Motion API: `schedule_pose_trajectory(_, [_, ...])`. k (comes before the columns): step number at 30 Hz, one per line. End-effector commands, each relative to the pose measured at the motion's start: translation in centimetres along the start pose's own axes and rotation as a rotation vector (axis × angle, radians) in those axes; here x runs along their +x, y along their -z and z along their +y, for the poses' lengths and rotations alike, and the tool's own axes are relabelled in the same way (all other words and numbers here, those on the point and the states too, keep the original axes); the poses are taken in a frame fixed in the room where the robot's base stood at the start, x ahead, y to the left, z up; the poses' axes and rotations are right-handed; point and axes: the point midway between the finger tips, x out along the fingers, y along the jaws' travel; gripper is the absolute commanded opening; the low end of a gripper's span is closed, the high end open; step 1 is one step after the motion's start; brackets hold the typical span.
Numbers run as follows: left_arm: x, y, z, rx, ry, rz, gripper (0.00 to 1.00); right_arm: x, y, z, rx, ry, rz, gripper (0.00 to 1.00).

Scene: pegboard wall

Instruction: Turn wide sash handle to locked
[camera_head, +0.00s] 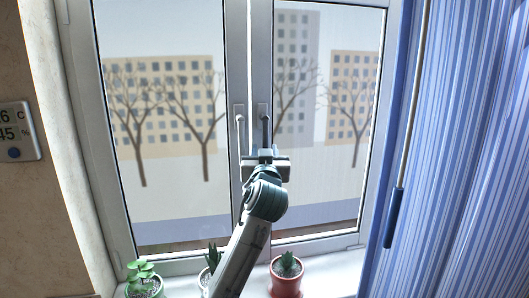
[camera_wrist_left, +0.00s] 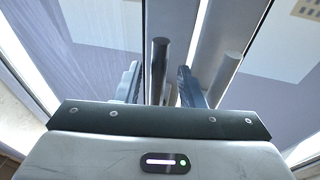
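The window has two handles side by side on its middle posts in the head view, each with its lever hanging down. The left handle (camera_head: 239,128) is light; the right handle (camera_head: 265,130) is dark. The left pane looks somewhat wider than the right. My left gripper (camera_head: 266,156) is at the lower end of the dark handle, hiding its tip. In the wrist view the dark handle (camera_wrist_left: 159,66) stands between the open fingers of the gripper (camera_wrist_left: 158,88), with a gap on both sides. The light handle (camera_wrist_left: 227,73) is outside the right-hand finger there. My right gripper is not in view.
Potted plants stand on the sill: one at the left (camera_head: 144,281), one partly behind my arm (camera_head: 206,276), and a red pot (camera_head: 286,278). A blue striped curtain (camera_head: 465,150) with a rod (camera_head: 408,120) hangs at the right. A temperature display (camera_head: 18,132) is on the left wall.

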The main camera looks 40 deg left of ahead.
Motion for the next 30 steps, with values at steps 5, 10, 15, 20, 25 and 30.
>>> schedule_pose_trajectory(5, [-3.8,-0.5,0.0,-0.006,-0.002,0.001,0.35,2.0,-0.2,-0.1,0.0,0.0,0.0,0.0])
schedule_pose_trajectory(10, [-7.1,-0.4,0.0,-0.006,-0.001,0.001,0.35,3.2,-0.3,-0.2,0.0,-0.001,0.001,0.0])
schedule_pose_trajectory(15, [-8.8,-0.2,-0.1,-0.003,-0.001,0.002,0.35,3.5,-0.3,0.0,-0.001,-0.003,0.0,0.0])
schedule_pose_trajectory(20, [-9.3,-0.1,-0.1,0.0,0.001,0.001,0.35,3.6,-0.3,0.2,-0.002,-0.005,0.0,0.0])
schedule_pose_trajectory(25, [-9.2,-0.1,-0.1,0.0,0.001,0.001,0.35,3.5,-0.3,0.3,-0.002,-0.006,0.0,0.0])
schedule_pose_trajectory(30, [-9.2,-0.1,-0.1,0.0,0.001,0.001,0.35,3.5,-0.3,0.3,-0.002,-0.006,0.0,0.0])
